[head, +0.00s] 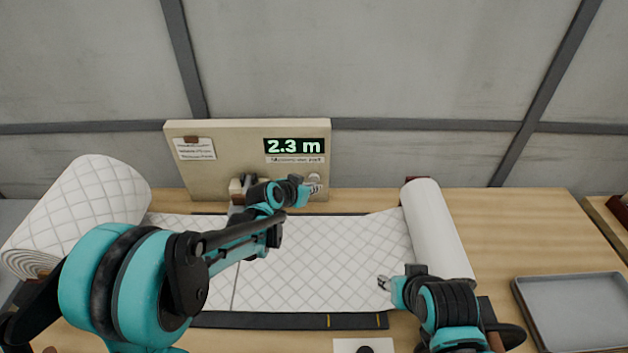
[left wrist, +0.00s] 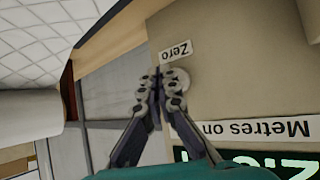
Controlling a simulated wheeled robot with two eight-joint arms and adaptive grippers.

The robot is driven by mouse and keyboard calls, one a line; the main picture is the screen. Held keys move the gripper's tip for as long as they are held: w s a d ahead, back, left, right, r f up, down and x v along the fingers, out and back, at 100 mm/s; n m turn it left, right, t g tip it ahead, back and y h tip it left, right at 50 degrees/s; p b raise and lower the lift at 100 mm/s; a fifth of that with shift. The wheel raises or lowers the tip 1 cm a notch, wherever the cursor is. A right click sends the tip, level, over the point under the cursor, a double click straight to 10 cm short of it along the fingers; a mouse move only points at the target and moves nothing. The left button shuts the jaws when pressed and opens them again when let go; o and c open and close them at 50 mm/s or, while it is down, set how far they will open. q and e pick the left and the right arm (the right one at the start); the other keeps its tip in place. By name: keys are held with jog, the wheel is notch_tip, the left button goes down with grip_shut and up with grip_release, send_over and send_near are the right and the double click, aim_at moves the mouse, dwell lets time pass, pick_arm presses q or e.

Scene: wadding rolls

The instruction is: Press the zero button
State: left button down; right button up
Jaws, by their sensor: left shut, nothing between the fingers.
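The zero button is a pale round knob on the upright beige panel (head: 230,160). It shows in the head view (head: 314,178) below the right end of the display, and in the left wrist view (left wrist: 181,79) beside a "Zero" label (left wrist: 176,52). My left gripper (head: 317,188) is shut and empty, its fingertips at the button. In the left wrist view the fingers (left wrist: 160,75) partly cover the button; I cannot tell whether they touch it. The display (head: 297,146) reads 2.3 m. My right gripper (head: 383,283) is over the quilted wadding, too small to judge.
Quilted wadding (head: 330,255) lies across the wooden table (head: 520,230), between a large roll (head: 90,205) at left and a white roll (head: 436,230) at right. A grey tray (head: 575,310) is at the right front. The table behind the tray is clear.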

pick_arm(q)
jog(key=shift+w, duration=0.1)
dwell(0.7)
jog(key=shift+w, duration=0.35)
jog(key=shift+w, duration=0.5)
dwell(0.6)
jog(key=shift+s, duration=0.95)
jog(key=shift+s, duration=0.1)
jog(key=s, duration=0.4)
jog(key=shift+s, duration=0.4)
jog(key=shift+r, duration=0.15)
